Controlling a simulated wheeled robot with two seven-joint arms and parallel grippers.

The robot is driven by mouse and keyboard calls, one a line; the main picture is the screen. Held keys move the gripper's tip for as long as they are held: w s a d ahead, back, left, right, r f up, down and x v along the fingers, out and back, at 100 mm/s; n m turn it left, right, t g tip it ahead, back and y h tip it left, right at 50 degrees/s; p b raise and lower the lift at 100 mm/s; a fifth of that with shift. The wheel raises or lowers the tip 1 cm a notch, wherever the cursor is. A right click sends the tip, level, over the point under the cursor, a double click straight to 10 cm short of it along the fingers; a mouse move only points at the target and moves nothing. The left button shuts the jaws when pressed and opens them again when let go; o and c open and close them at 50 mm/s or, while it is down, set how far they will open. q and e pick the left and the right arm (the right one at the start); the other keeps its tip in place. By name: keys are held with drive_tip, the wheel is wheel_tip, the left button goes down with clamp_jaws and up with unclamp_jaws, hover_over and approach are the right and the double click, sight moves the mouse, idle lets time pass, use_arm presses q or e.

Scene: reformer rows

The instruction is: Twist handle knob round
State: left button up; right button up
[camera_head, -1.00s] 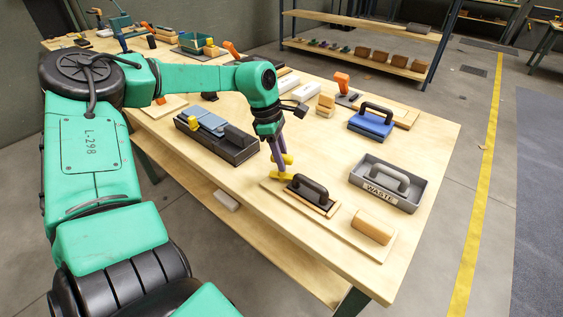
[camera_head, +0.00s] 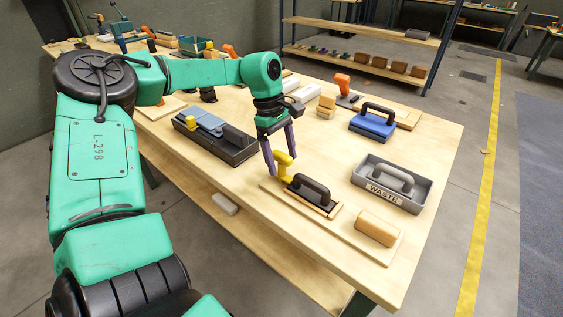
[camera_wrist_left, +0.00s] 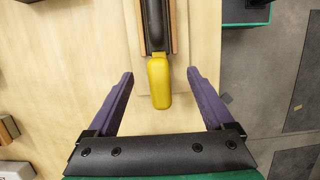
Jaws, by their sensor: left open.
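A black-handled wooden float (camera_head: 314,194) lies on a thin wooden board near the table's front edge in the head view. A yellow knob (camera_head: 283,159) stands at its far left end. In the left wrist view the yellow knob (camera_wrist_left: 159,82) is oblong and lines up with the black handle (camera_wrist_left: 154,25). My left gripper (camera_head: 281,164) is open, with its purple fingers on either side of the knob. In the wrist view the left gripper (camera_wrist_left: 160,73) shows a clear gap between each finger and the knob. My right gripper is not in view.
A grey WASTE tray (camera_head: 415,192) holding a grey handled tool stands to the right. A wooden block (camera_head: 377,227) lies on the board's near end. A dark toolbox (camera_head: 228,148) is at left and a blue float (camera_head: 372,124) farther back. The tabletop between is bare.

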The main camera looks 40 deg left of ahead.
use_arm(q)
drive_tip(key=p+v, duration=0.1)
drive_tip(key=v, duration=0.1)
drive_tip(key=d+p+v, duration=0.1)
drive_tip(key=p+v, duration=0.2)
drive_tip(key=v, duration=0.2)
drive_tip(key=shift+d+r+p, duration=0.2)
drive_tip(key=shift+d+p, duration=0.15)
drive_tip(key=shift+p, duration=0.05)
drive_tip(key=shift+f, duration=0.1)
